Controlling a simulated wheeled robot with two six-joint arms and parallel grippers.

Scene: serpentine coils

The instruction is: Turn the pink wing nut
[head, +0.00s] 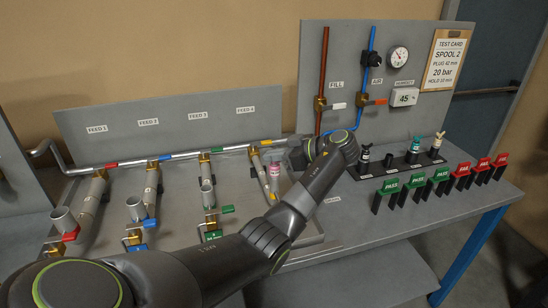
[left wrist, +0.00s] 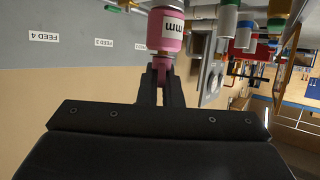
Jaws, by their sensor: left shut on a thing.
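The pink plug (left wrist: 180,41), a cylinder with a white label reading "mm", shows upside down at the top of the left wrist view. The pink wing nut (left wrist: 162,64) stands out from its end, between the dark fingers of my left gripper (left wrist: 161,84), which is shut on it. In the head view the pink plug (head: 275,171) is on the fourth feed branch, small and partly hidden by my left arm. My left gripper (head: 296,152) is beside it, its fingertips hard to make out. My right gripper is not in view.
A grey panel (head: 160,120) marked FEED 1 to 4 stands behind the steel pipe and its branches. To the right, a black rack (head: 400,166) holds several plugs, with green PASS tags (head: 390,187) and red tags in front. A test board (head: 340,60) stands behind.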

